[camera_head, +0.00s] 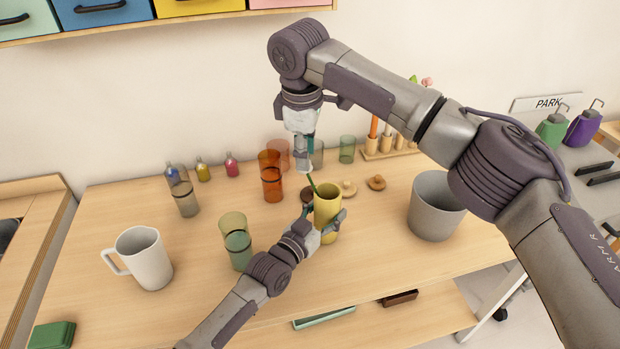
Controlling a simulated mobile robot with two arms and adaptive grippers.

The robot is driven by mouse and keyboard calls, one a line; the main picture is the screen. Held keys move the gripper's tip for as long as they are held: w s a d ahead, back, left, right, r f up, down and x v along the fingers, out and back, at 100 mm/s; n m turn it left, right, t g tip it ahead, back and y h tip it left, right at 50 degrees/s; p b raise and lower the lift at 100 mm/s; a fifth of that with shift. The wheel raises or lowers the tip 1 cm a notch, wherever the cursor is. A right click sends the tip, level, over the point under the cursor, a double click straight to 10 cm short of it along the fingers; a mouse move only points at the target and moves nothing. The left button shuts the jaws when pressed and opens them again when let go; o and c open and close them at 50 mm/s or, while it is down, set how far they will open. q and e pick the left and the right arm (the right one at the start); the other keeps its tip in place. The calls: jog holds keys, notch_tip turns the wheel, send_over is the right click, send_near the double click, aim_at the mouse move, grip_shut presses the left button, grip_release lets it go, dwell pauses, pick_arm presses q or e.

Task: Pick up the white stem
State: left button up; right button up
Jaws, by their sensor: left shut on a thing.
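A yellow cup (328,196) stands on the wooden table, and my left gripper (325,220) is shut around its lower body. A thin green stem (314,186) leans out of the cup's mouth toward the upper left. Its top is pale and lies just below my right gripper (304,162), which points down from above. Whether the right fingers touch the stem, or are open or shut, is too small to tell. The stem's lower part is hidden inside the cup.
An orange glass (271,178), a green-yellow glass (237,245) and a white mug (146,258) stand left of the cup. A grey bucket (435,212) stands right, under my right arm. A wooden rack (371,147) with coloured sticks is behind. Small wooden discs (376,183) lie nearby.

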aim_at(306, 175)
jog(key=shift+w+f, duration=0.25)
jog(key=shift+f, duration=1.5)
jog(key=shift+w+f, duration=0.2)
jog(key=shift+f, duration=1.55)
jog(key=c, duration=0.5)
